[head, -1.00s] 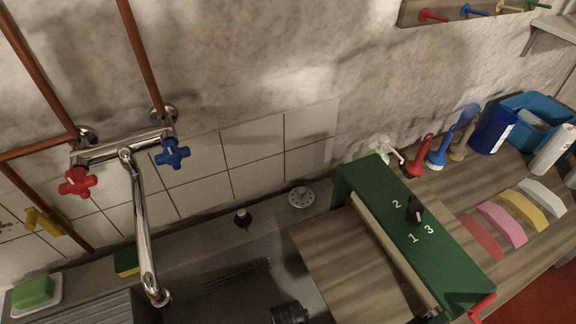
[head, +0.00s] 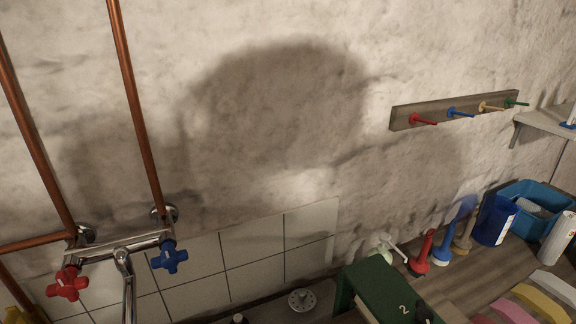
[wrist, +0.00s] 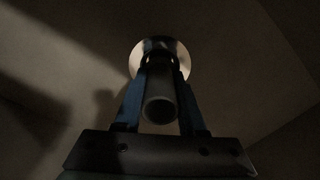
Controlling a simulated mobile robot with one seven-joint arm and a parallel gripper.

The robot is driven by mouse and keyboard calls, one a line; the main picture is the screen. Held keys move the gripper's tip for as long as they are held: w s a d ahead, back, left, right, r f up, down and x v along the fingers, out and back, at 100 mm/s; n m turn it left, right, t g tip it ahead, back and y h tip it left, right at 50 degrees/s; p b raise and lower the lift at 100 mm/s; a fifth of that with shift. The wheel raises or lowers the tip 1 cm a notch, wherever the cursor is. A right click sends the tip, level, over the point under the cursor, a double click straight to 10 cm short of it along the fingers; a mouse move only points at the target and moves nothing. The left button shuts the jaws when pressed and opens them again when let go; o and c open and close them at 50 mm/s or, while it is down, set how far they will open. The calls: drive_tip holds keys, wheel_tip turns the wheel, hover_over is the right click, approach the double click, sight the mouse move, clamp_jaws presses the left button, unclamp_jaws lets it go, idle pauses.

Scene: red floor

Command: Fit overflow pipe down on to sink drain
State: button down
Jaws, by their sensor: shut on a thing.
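In the wrist view, my gripper (wrist: 160,68) is shut on a grey round pipe (wrist: 160,108), which I take to be the overflow pipe. Its open end faces the camera. Two dark blue fingers hold it from either side. A pale round shape shows behind the fingertips, and I cannot tell what it is. My gripper and the pipe are not in the head view. The sink basin and its drain are out of view below the head picture, so I cannot tell how the pipe stands relative to the drain.
A chrome mixer tap (head: 122,250) has a red handle (head: 67,283) and a blue handle (head: 170,256). A perforated metal disc (head: 301,299) lies by the tiles. A green box (head: 380,287) stands right of it. Coloured brushes, a blue tub (head: 530,203) and a peg rail (head: 455,111) are at right.

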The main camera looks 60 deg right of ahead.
drive_tip(key=shift+f+b, duration=0.85)
drive_tip(key=shift+f, duration=0.2)
idle(0.6)
drive_tip(key=shift+c, duration=2)
unclamp_jaws()
drive_tip(key=shift+r, duration=0.15)
wheel_tip(320, 180, up, 22)
drive_tip(key=p, duration=2.1)
drive_tip(key=shift+a, duration=0.1)
